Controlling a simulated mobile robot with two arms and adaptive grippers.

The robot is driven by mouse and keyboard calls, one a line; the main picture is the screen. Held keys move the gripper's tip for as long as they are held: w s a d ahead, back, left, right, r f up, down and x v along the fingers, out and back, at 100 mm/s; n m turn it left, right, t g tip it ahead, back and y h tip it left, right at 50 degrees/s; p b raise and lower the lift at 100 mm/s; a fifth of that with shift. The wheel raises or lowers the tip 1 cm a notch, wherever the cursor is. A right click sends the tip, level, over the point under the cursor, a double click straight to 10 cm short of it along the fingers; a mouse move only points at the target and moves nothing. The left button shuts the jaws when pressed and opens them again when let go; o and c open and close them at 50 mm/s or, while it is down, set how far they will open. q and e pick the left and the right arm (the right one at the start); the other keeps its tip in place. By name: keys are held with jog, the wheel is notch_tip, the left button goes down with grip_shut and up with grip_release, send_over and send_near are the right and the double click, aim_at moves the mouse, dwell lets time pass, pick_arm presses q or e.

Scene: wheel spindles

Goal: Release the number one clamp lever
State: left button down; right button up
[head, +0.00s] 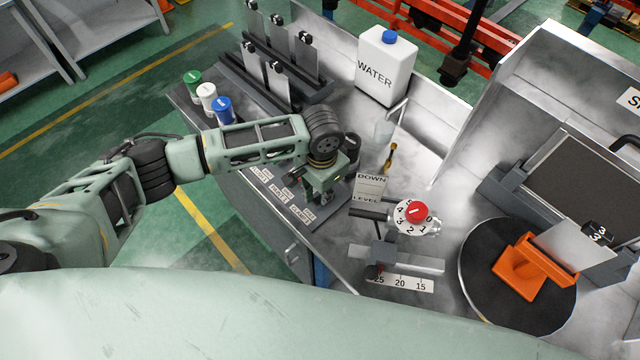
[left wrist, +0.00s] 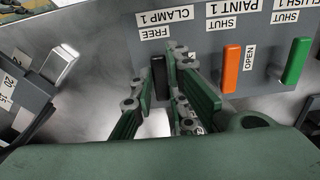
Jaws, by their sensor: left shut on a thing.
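My left gripper (head: 318,188) reaches down over the lever panel (head: 268,196) at the front left of the metal bench in the head view. In the left wrist view my left gripper (left wrist: 160,92) is shut on the black number one clamp lever (left wrist: 158,72), with the fingers on both sides of it. The label beyond the lever reads FREE and CLAMP 1 (left wrist: 155,22). The lever's lower part is hidden by the fingers. My right gripper is in neither view.
An orange PAINT 1 lever (left wrist: 231,68) and a green lever (left wrist: 295,60) stand to the right in the left wrist view. The head view shows a water can (head: 385,68), a red numbered knob (head: 416,211) and an orange part on a round plate (head: 530,268).

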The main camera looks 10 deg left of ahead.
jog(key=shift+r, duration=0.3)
pick_arm(q)
jog(key=c, duration=1.7)
grip_release()
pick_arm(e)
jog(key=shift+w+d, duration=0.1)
pick_arm(q)
notch_tip(320, 180, up, 12)
jog(key=shift+r, duration=0.1)
